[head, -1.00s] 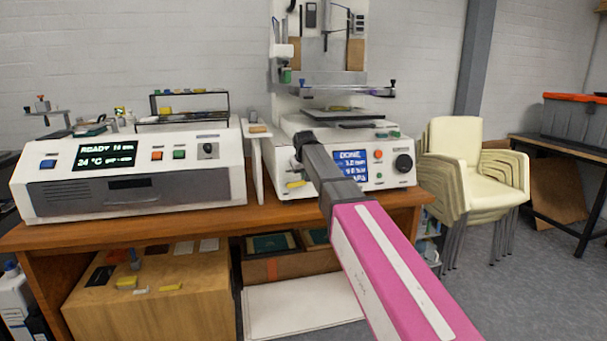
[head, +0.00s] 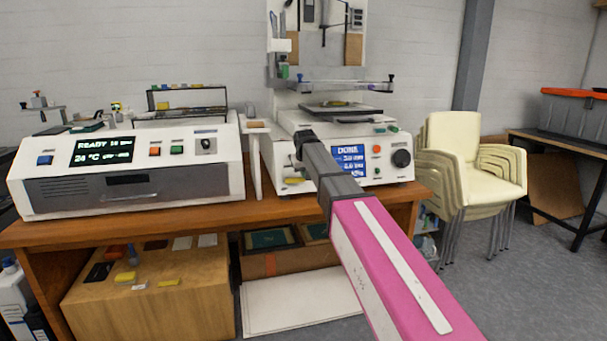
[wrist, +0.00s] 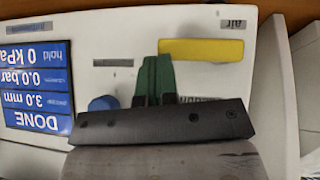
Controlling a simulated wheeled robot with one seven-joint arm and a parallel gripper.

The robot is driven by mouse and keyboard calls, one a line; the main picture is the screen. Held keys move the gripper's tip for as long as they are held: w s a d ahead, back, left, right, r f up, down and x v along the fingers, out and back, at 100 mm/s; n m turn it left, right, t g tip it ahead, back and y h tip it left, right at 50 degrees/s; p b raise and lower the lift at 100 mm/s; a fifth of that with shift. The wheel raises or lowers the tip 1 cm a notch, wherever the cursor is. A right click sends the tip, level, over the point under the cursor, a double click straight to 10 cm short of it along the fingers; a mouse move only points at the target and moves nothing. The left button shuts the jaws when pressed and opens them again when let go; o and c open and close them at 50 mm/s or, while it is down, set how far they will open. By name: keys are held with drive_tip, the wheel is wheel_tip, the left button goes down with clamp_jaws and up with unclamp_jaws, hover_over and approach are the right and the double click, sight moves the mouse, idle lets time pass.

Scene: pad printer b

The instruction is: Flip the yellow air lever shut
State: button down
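The yellow air lever (wrist: 205,50) lies level across the front of the white pad printer, beside the "air" label in the upside-down wrist view. It shows as a small yellow bar (head: 293,181) at the printer's lower left in the head view. My gripper (wrist: 157,62) has its green fingers together with nothing between them. The fingertips overlap the lever's left end in the wrist view; whether they touch it I cannot tell. In the head view my gripper (head: 303,140) is in front of the printer's left side.
The printer's blue screen (wrist: 38,85) reads DONE, 3.0 mm, 0.0 bar, hold 0 kPa. A blue button (wrist: 103,103) is near my fingers. A white upright panel (head: 254,155) stands just left of the printer, beside the white dryer unit (head: 60,190). Stacked cream chairs (head: 455,150) stand at right.

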drive_tip(key=shift+w+r, duration=0.15)
drive_tip(key=shift+r, duration=0.5)
drive_tip(key=r, duration=0.2)
drive_tip(key=w+r, duration=0.1)
drive_tip(key=shift+w+a+r, duration=0.15)
drive_tip(key=shift+r, duration=0.25)
drive_tip(key=d+v, duration=0.1)
drive_tip(key=v, duration=0.8)
drive_tip(key=s+d+f+m+g, duration=0.1)
drive_tip(key=s+d+f, duration=0.3)
drive_tip(key=f, duration=0.5)
drive_tip(key=s+d+f+g, duration=0.1)
drive_tip(key=s+d+f, duration=0.3)
drive_tip(key=f, duration=0.5)
drive_tip(key=s+d+f+m+g, duration=0.1)
drive_tip(key=s+d+f, duration=0.35)
drive_tip(key=f, duration=0.55)
drive_tip(key=s+d+f+m+g, duration=0.1)
drive_tip(key=s+d+f, duration=0.3)
drive_tip(key=s+f, duration=0.4)
drive_tip(key=s+d+f+m+g, duration=0.1)
drive_tip(key=s+d+f, duration=0.3)
drive_tip(key=s+f, duration=0.5)
drive_tip(key=shift+s, duration=0.95)
drive_tip(key=c, duration=1.8)
unclamp_jaws()
